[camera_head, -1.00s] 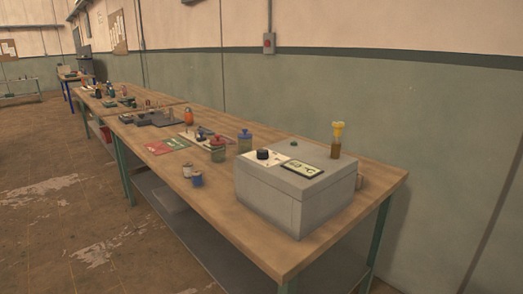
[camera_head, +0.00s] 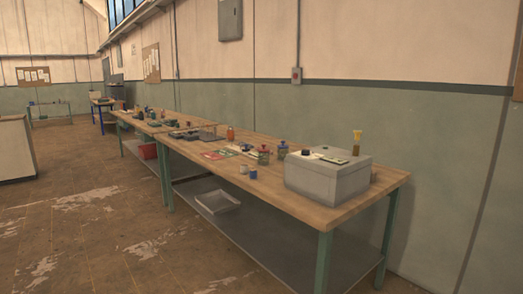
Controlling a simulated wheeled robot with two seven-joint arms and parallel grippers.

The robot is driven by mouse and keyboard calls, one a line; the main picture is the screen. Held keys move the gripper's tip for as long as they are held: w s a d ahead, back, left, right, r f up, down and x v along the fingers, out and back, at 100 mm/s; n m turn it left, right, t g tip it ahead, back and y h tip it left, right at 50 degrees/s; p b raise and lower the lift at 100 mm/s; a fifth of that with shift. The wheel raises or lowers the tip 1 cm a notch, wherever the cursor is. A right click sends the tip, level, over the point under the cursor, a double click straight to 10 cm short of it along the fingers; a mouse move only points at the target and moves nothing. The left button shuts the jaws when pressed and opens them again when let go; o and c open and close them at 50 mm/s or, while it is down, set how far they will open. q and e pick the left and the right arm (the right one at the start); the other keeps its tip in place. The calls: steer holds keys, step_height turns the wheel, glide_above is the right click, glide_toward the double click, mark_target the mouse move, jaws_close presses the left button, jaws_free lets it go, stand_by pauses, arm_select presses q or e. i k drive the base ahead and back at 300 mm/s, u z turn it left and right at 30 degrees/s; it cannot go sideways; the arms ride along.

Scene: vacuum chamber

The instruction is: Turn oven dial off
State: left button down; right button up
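A grey box-shaped oven (camera_head: 318,179) stands near the front right end of the wooden workbench (camera_head: 345,203). On its top are a small black dial (camera_head: 305,153) at the left and a panel (camera_head: 334,160) beside it. The dial is too small in the head view to tell its setting. Neither of my grippers shows in the view.
A brown bottle with a yellow top (camera_head: 357,145) stands behind the oven. Small jars (camera_head: 264,157) and cups (camera_head: 253,174) stand left of it. A lower shelf holds a tray (camera_head: 217,201). The floor (camera_head: 110,230) in front is open.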

mark_target(305, 152)
steer(key=u, duration=0.85)
steer(key=i, duration=2.4)
steer(key=z, duration=0.85)
